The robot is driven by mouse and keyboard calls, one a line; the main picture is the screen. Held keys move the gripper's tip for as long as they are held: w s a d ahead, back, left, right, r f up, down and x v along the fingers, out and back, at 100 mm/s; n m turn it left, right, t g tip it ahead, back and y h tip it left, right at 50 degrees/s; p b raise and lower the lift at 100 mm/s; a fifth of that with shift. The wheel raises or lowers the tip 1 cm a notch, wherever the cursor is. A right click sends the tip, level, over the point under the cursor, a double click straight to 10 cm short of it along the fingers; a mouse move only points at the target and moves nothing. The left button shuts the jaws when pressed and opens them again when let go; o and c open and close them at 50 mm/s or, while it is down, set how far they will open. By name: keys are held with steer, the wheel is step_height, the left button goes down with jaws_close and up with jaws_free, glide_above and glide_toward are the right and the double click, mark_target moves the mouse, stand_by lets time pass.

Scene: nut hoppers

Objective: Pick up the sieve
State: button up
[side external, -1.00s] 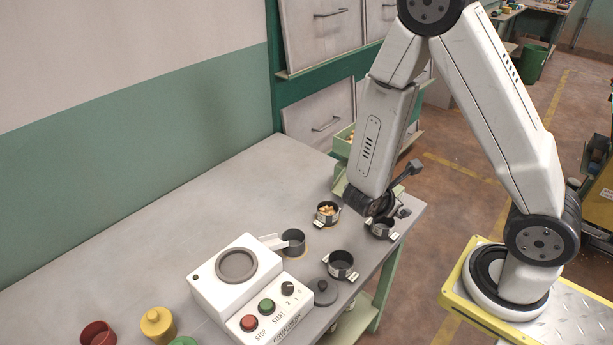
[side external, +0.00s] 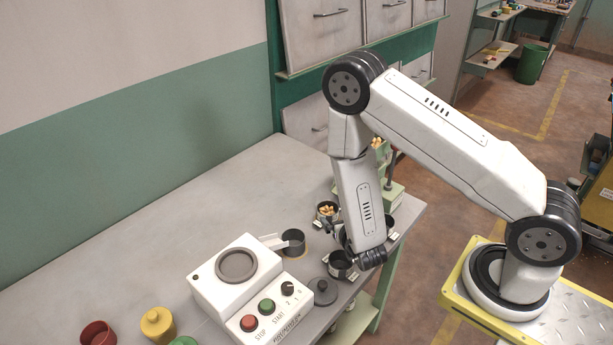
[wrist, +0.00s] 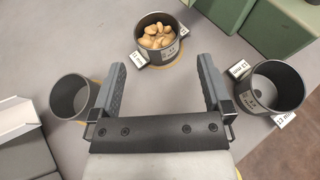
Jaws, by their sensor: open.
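I cannot tell for sure which vessel is the sieve. Two short metal vessels with side tabs and mm labels show in the wrist view: an empty one (wrist: 270,88) at right and one holding tan nuts (wrist: 157,38) at top centre. Another empty labelled vessel (side external: 341,262) sits near the table's front edge, partly behind my arm. A plain dark cup (wrist: 74,97) is at left; it also shows in the side view (side external: 293,242). My gripper (wrist: 160,65) is open, with only bare table between its fingers. It points down low among these vessels.
A white machine (side external: 240,287) with a round opening, a pale chute and red and green buttons stands left. A dark knobbed lid (side external: 322,291) lies beside it. Red (side external: 98,333) and yellow (side external: 157,323) containers stand at front left. The table's back left is clear.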

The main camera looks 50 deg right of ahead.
mark_target(334, 217)
steer(key=shift+x, duration=3.9)
steer(key=shift+w+a, duration=0.1)
steer(key=shift+a, duration=0.1)
steer(key=c, duration=1.2)
steer(key=shift+r, duration=0.15)
steer(key=shift+r, duration=0.4)
steer(key=s+a, duration=0.2)
steer(key=s, duration=0.1)
steer(key=shift+s+a, duration=0.25)
steer(key=shift+s, duration=0.05)
step_height(334, 217, up, 14)
steer(key=shift+w+d+f, duration=0.1)
steer(key=shift+d, duration=0.05)
